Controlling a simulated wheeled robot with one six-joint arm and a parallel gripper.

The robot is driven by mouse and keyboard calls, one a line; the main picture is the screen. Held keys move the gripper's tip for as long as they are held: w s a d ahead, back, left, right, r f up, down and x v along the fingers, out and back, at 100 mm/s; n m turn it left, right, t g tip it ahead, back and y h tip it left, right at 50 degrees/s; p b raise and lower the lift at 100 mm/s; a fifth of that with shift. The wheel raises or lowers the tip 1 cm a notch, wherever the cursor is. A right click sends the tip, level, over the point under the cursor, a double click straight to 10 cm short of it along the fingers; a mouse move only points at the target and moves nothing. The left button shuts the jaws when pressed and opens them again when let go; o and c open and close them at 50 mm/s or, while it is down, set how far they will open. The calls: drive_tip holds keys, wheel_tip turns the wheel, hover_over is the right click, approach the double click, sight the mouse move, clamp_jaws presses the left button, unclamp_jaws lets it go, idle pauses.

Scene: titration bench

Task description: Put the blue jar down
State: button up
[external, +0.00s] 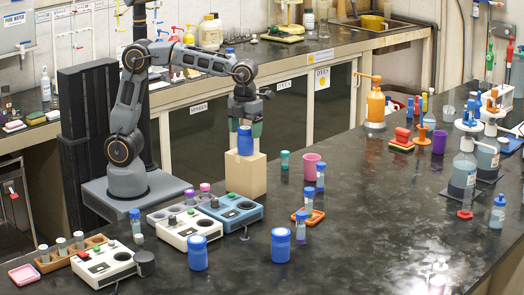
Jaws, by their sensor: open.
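A blue jar (245,143) stands upright on top of a tan block (246,176) on the dark bench. My gripper (245,127) points straight down just over this jar, its green fingers open on either side of the jar's upper part. Whether the fingers touch the jar is too small to tell. Two more blue jars stand on the bench top at the front: one at left (198,254) and one to its right (281,246). My gripper is far from both.
A pink cup (311,168), a small teal vial (284,160) and an orange tray (308,216) are right of the block. The front right bench is mostly clear.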

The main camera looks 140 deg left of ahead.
wheel_tip(320, 180, up, 10)
drive_tip(key=shift+f+p, duration=0.15)
drive_tip(key=shift+p, duration=0.35)
drive_tip(key=s+d+f+n+t, duration=0.1)
drive_tip(key=s+d+f+n, duration=0.2)
drive_tip(key=d, duration=0.4)
drive_tip(key=s+d+f+n+t, duration=0.1)
drive_tip(key=s+d+f+n, duration=0.2)
drive_tip(key=d+f+n, duration=0.3)
drive_tip(key=s+d+f+n+t, duration=0.1)
drive_tip(key=s+d+f+n, duration=0.2)
drive_tip(key=d+f+n, duration=0.2)
drive_tip(key=d+n, duration=0.2)
drive_tip(key=d, duration=0.2)
drive_tip(key=shift+s+d+f+t, duration=0.15)
drive_tip(key=shift+s+d+t, duration=0.15)
drive_tip(key=shift+s+d, duration=0.1)
